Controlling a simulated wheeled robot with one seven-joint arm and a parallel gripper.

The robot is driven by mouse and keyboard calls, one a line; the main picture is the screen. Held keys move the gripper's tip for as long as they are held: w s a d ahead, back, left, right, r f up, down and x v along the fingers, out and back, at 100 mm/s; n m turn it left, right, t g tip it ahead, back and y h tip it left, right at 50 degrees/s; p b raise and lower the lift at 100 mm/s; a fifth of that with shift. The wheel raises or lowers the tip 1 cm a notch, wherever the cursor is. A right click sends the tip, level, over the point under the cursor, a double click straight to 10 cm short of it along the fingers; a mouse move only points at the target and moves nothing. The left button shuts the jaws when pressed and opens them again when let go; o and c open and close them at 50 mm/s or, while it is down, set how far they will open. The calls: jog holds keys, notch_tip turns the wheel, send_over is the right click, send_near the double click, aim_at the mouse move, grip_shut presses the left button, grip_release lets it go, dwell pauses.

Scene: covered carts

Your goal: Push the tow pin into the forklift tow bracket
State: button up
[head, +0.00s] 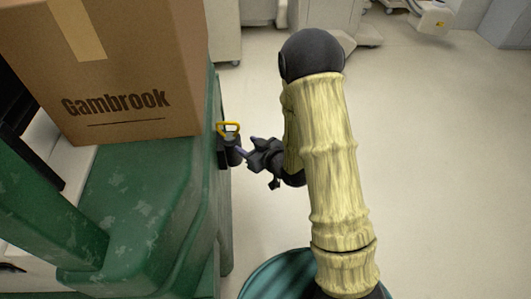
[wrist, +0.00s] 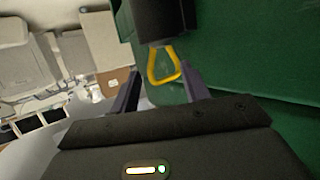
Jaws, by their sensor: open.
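The tow pin's yellow loop handle (head: 229,128) stands above the black tow bracket (head: 228,152) on the side of the green forklift (head: 150,200). In the wrist view the yellow loop (wrist: 164,65) hangs from the edge of a dark block (wrist: 165,20), the bracket. My gripper (head: 242,152) is beside the bracket on its right, just below the loop in the head view. In the wrist view its two fingers (wrist: 158,86) are spread, with the loop between and beyond their tips. I cannot tell whether they touch it. The pin's shaft is hidden.
A cardboard box marked Gambrook (head: 125,75) sits on the green body, left of the bracket. The pale floor (head: 440,170) to the right of my arm is clear. Grey cabinets and equipment (head: 335,20) stand at the back.

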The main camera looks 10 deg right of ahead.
jog(key=p+v, duration=0.8)
jog(key=p, duration=0.2)
jog(key=shift+p, duration=0.4)
jog(key=shift+d, duration=0.1)
jog(key=shift+r, duration=0.1)
dwell(0.6)
